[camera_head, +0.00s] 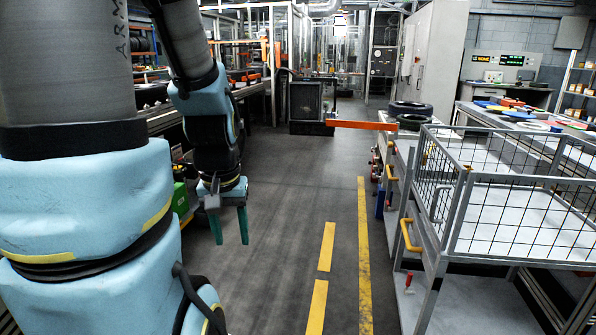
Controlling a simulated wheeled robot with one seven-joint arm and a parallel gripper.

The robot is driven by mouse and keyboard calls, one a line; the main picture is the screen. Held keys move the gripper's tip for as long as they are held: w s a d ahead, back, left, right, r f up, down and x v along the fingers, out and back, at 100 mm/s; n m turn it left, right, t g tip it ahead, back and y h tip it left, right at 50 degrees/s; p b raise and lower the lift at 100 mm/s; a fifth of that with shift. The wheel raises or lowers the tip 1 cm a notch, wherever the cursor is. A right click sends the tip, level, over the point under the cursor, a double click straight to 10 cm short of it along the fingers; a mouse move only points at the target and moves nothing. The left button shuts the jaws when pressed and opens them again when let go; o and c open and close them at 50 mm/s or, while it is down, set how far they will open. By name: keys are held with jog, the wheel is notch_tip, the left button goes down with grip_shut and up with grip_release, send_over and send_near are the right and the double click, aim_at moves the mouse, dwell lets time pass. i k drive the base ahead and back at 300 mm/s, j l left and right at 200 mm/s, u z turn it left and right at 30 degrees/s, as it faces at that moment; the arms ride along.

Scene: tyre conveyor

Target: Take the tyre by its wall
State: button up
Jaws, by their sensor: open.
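Dark tyres are at the right of the middle distance: one black tyre (410,108) lies flat, with another dark ring (413,122) just below and in front of it. They are on the far end of the bench behind the wire cart. I cannot tell whether the two touch. My gripper (231,238) hangs from my arm left of centre, its two green fingers pointing down over the floor. The fingers are apart with nothing between them. It is well to the left of the tyres and nearer to me.
A wire-mesh cart (466,187) with yellow handles fills the right foreground. An orange bar (362,126) juts out left of the tyres. Benches (170,118) line the left side. The grey floor (280,215) between, with yellow stripes, is clear.

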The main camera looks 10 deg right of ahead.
aim_at(412, 122)
jog(key=i+z, duration=0.1)
jog(key=i, duration=0.6)
jog(key=i+z, duration=0.15)
jog(key=i, duration=0.55)
jog(key=i+j+z, duration=0.1)
jog(key=i, duration=0.55)
jog(key=i+l+z, duration=0.15)
jog(key=i, duration=1.75)
jog(key=i+j+z, duration=0.1)
jog(key=i, duration=1.75)
jog(key=i+z, duration=0.8)
jog(key=i+j+z, duration=0.5)
jog(key=i+z, duration=0.25)
jog(key=k, duration=0.1)
